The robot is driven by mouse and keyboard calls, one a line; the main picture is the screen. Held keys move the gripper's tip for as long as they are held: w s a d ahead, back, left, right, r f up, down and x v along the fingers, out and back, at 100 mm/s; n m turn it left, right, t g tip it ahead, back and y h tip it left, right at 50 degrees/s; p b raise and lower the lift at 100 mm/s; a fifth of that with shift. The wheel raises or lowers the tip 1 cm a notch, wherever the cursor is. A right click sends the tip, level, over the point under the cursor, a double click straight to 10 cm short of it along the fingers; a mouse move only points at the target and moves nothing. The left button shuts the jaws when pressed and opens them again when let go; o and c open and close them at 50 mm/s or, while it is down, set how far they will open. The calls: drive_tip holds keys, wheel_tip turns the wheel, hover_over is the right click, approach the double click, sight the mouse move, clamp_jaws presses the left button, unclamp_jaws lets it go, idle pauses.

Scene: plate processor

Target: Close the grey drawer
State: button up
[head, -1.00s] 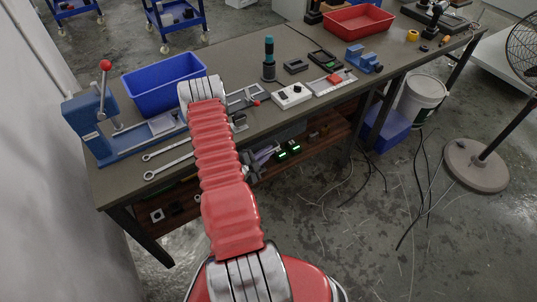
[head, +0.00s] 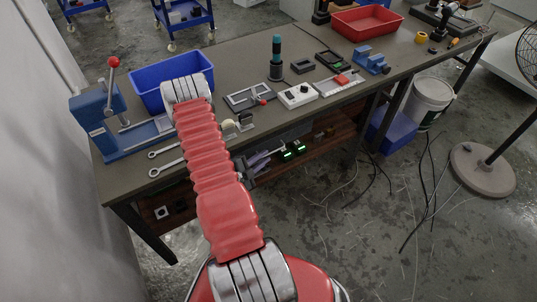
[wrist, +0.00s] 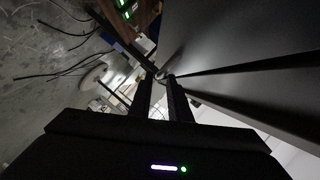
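The grey drawer cannot be made out for certain. A dark grey panel (head: 293,134) under the tabletop's front edge, right of my arm in the head view, may be its front. A broad grey surface (wrist: 235,45) fills the right of the wrist view, and I cannot tell whether it is the drawer or the table. My gripper (wrist: 160,80) has two dark fingers with a gap and nothing visible between them. The fingertips lie close to that surface's edge, but contact cannot be told. In the head view my arm partly hides the gripper, below the table's front edge.
The workbench (head: 230,60) carries a blue bin (head: 150,90), a blue press (head: 97,115) and a red tray (head: 367,18). Green displays (head: 290,152) sit on the lower shelf. Black cables (head: 430,190) and a fan base (head: 480,168) are on the floor at right.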

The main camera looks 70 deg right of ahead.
drive_tip(key=v, duration=0.7)
drive_tip(key=shift+a, duration=0.4)
drive_tip(key=shift+w, duration=0.1)
